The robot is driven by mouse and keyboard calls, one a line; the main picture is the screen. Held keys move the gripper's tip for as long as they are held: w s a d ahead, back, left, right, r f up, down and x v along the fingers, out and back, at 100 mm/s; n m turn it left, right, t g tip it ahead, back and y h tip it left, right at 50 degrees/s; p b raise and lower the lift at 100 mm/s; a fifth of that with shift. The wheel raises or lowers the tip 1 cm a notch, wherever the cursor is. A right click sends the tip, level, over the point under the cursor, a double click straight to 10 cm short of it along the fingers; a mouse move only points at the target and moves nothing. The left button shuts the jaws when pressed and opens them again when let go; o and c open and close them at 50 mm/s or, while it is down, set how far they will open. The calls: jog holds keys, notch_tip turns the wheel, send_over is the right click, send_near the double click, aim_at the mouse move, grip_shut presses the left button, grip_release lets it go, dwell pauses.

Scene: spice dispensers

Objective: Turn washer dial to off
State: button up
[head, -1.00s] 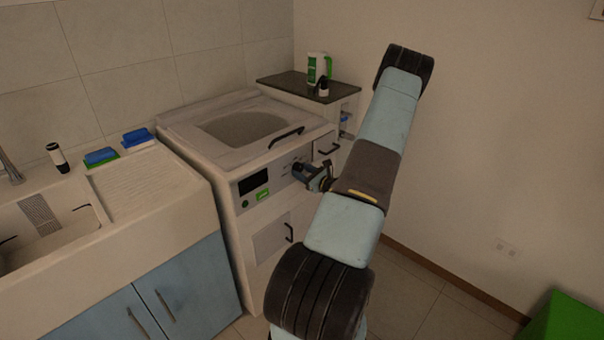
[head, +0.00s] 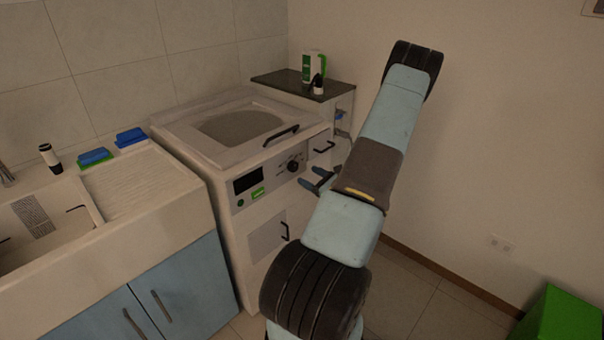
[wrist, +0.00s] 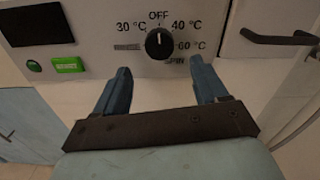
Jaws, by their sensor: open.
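The washer (head: 262,220) is a white top-loading machine with a front control panel. Its black round dial (wrist: 159,43) is in the upper middle of the wrist view, with marks OFF, 30 °C, 40 °C, 60 °C and SPIN around it. The white line on the dial points up, toward OFF. The dial also shows in the head view (head: 293,167). My gripper (wrist: 163,80) is open and empty, its two blue fingers apart, below the dial and not touching it. In the head view my gripper (head: 312,180) is just right of the dial, in front of the panel.
A black display (wrist: 36,24) and a green button (wrist: 68,65) are left of the dial. A dark handle (wrist: 280,38) is on the cabinet at right. A sink counter (head: 150,190) stands left of the washer. A green box (head: 562,318) is at lower right.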

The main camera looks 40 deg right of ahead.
jog(key=s, duration=0.7)
jog(key=shift+d, duration=0.3)
jog(key=w+a+r+n+g+y, duration=0.3)
jog(key=a+r+n+g+y, duration=0.25)
jog(key=a+r+n, duration=0.65)
jog(key=w+a+r+n+g+y, duration=0.3)
jog(key=a+r+n+g, duration=0.5)
jog(key=a, duration=0.8)
jog(key=s+a+r+n+h, duration=0.5)
jog(key=s+a+r+n, duration=0.1)
jog(key=s+r, duration=0.3)
jog(key=s+a+r+n+t+h, duration=0.1)
jog(key=s+a+r+n+h, duration=0.3)
jog(key=s+a+r+n, duration=0.3)
jog(key=shift+s+a+r+h, duration=0.15)
jog(key=shift+s+r+h, duration=0.2)
jog(key=shift+s+r, duration=0.75)
